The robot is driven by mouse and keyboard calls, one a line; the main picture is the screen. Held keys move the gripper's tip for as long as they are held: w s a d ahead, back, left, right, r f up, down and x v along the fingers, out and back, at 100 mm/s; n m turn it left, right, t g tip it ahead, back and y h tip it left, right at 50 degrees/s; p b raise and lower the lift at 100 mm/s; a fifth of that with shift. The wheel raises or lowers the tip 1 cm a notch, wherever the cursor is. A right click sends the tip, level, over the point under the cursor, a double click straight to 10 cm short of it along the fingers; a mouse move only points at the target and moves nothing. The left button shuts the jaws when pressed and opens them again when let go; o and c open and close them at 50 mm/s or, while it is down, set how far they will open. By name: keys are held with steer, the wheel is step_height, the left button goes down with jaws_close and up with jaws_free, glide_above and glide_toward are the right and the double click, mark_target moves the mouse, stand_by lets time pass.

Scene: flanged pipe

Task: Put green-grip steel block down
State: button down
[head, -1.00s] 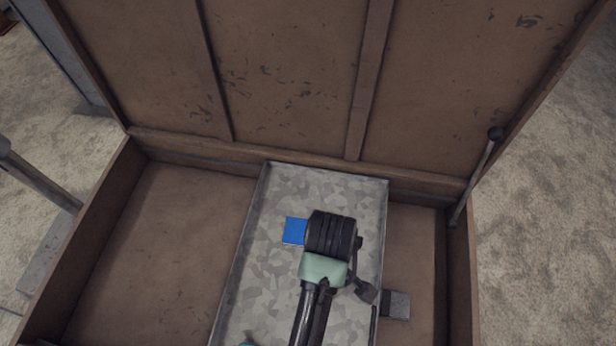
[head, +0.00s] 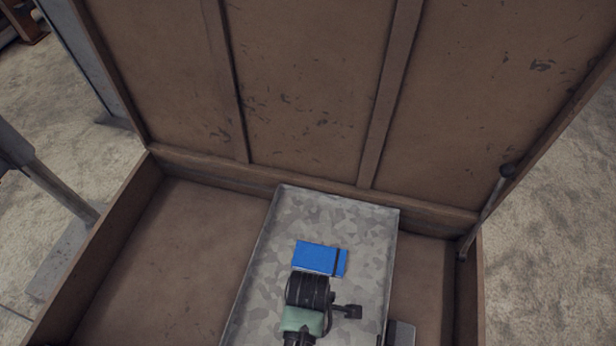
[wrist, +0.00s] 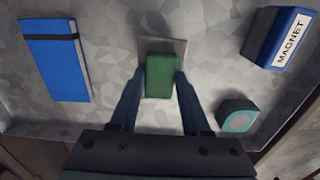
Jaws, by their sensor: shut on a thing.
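The green-grip steel block shows in the wrist view, with a green grip (wrist: 160,76) on top of a flat grey steel base (wrist: 172,46). My gripper (wrist: 160,82) is shut on the green grip, with one finger on each side. The block is over the patterned grey metal tray (wrist: 115,25). I cannot tell whether its base touches the tray. In the head view my arm's dark wrist is over the tray (head: 328,210), and it hides the block and my fingertips.
A blue notebook (head: 318,258) with a dark band lies on the tray, left of the block in the wrist view (wrist: 57,60). A blue box labelled MAGNET (wrist: 280,38) and a dark, teal-topped object (wrist: 238,118) are at right. A wooden chest with raised lid (head: 310,80) surrounds the tray.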

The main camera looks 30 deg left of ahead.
steer(key=shift+w+f, duration=0.1)
steer(key=shift+f, duration=0.8)
steer(key=shift+f, duration=0.15)
steer(key=shift+c, duration=1.8)
jaws_free()
step_height(320, 180, up, 12)
steer(key=p, duration=0.1)
